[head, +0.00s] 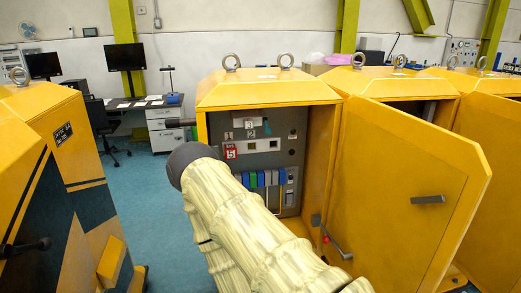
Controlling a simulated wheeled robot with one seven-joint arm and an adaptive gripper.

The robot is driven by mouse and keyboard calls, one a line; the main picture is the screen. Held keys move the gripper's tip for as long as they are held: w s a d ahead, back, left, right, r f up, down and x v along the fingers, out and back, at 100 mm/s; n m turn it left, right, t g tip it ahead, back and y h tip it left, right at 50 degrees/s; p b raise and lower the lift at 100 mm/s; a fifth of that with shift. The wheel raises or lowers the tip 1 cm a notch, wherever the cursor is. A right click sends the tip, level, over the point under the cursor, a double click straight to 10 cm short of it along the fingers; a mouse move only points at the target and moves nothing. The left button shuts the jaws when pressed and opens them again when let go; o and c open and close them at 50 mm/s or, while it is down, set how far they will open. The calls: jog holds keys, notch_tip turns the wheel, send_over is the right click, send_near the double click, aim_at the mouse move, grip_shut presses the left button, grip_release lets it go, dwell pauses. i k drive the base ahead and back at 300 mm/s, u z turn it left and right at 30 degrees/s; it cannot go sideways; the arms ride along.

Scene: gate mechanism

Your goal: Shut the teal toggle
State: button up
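The open yellow cabinet (268,90) stands at the centre with a grey panel inside. A small teal toggle (267,127) shows on the upper part of this panel, right of a white plate marked 3. It looks tilted, but it is too small to tell its exact position. A row of blue and green switches (261,179) sits lower on the panel. My cream-covered arm, with a dark rounded joint, crosses in front of the cabinet's lower left and hides part of the panel. My gripper cannot be made out in this view.
The cabinet's yellow door (400,190) stands open to the right, with a dark handle (427,199). A lever with a red part (326,239) juts out low at the cabinet's right. Another yellow cabinet (50,170) stands at the left. Blue floor (150,190) is clear between them.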

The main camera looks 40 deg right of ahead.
aim_at(268, 131)
jog(key=u, duration=0.95)
jog(key=k, duration=1.45)
jog(key=z, duration=0.85)
jog(key=i, duration=1)
jog(key=u, duration=0.1)
